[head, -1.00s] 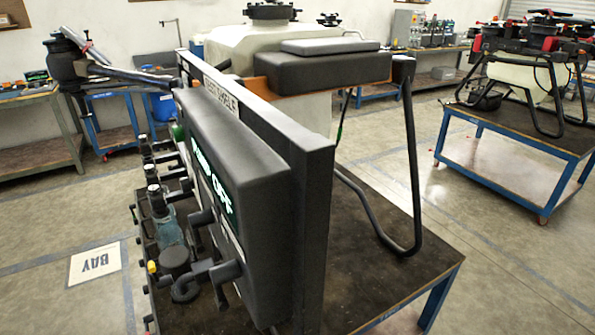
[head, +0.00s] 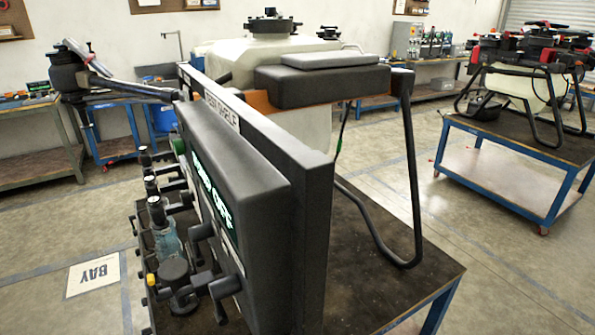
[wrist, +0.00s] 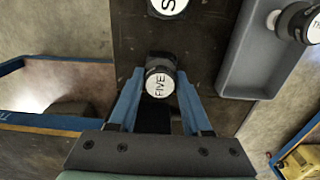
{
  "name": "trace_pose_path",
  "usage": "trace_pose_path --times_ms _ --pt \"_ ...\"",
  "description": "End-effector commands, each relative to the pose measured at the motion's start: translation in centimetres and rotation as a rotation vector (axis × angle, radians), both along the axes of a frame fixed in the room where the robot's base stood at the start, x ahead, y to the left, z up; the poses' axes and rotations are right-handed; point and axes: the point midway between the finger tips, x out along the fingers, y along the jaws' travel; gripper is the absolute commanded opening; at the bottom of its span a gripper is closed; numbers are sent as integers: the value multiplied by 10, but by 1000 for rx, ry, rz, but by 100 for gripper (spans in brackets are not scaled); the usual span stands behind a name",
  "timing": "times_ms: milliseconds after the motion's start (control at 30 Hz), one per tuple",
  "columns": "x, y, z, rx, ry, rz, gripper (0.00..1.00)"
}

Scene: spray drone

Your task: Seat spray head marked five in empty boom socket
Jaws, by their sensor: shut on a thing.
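The spray head marked FIVE (wrist: 158,84) is a dark cylinder with a white lettered end, in the middle of the wrist view. My gripper (wrist: 160,76) has two blue fingers, one on each side of it, and is shut on it. Another dark head with a white end (wrist: 168,6) is cut off at the top edge; only an S-like letter shows. A third white-ended head (wrist: 300,22), its lettering starting with T, is at the upper right. My gripper does not show in the head view. I cannot make out the empty boom socket in either view.
A grey tray (wrist: 232,84) lies right of the gripper. In the head view, a dark panel with a lit OFF display (head: 215,195) stands on the bench, with bottles (head: 165,240) and black fittings on its left. A drone (head: 535,65) stands on a blue-framed table at right.

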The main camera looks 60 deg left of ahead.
Motion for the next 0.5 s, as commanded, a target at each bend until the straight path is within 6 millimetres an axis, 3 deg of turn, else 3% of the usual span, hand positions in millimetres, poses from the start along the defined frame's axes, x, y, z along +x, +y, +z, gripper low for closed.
trace_pose_path --times_ms 500 --pt "0 0 13 0 0 0 0"
